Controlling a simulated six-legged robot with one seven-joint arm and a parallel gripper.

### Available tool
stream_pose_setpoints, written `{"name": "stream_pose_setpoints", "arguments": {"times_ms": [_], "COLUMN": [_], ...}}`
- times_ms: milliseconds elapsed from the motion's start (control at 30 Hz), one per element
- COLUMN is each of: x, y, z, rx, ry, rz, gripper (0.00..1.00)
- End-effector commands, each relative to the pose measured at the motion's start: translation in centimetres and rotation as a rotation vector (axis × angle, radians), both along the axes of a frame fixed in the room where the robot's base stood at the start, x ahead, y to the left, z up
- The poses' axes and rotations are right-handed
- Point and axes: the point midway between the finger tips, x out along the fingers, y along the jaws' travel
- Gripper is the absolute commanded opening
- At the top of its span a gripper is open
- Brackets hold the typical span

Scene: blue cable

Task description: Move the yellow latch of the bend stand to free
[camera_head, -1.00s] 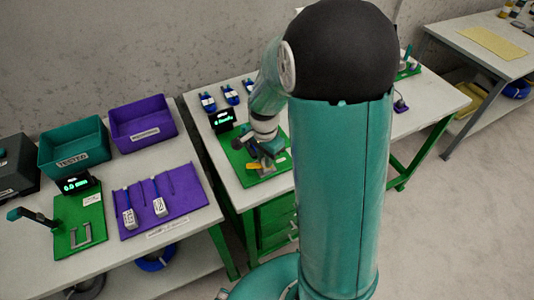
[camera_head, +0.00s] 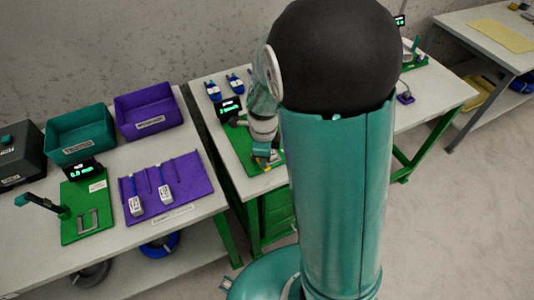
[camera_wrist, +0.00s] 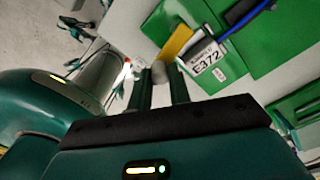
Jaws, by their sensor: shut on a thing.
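The bend stand's green board (camera_head: 236,141) lies on the middle table, partly hidden by my arm. The yellow latch (camera_head: 263,163) shows as a small patch beside my gripper (camera_head: 262,153). In the wrist view the latch (camera_wrist: 177,41) is a slanted yellow bar on the green board (camera_wrist: 166,20), next to a white tag reading E372 (camera_wrist: 205,57) on a blue cable (camera_wrist: 246,18). A grey rounded piece (camera_wrist: 160,73) at the latch's near end sits between the fingertips of my gripper (camera_wrist: 161,82), which are shut on it.
The left table holds a purple tray (camera_head: 189,176), teal bin (camera_head: 80,130) and purple bin (camera_head: 147,115). Grey floor is open at right.

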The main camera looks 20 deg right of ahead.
Motion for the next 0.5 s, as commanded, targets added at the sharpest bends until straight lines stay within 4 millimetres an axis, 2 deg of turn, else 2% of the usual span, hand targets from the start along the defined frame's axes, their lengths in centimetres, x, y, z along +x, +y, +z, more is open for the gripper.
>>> {"name": "stream_pose_setpoints", "arguments": {"times_ms": [200,500], "x": [-0.05,-0.08], "y": [0.70,1.01], "z": [0.13,0.13], "rx": [0.001,0.001], "ry": [-0.004,-0.004], "rz": [-0.130,-0.213], "gripper": [0.00,0.00]}}
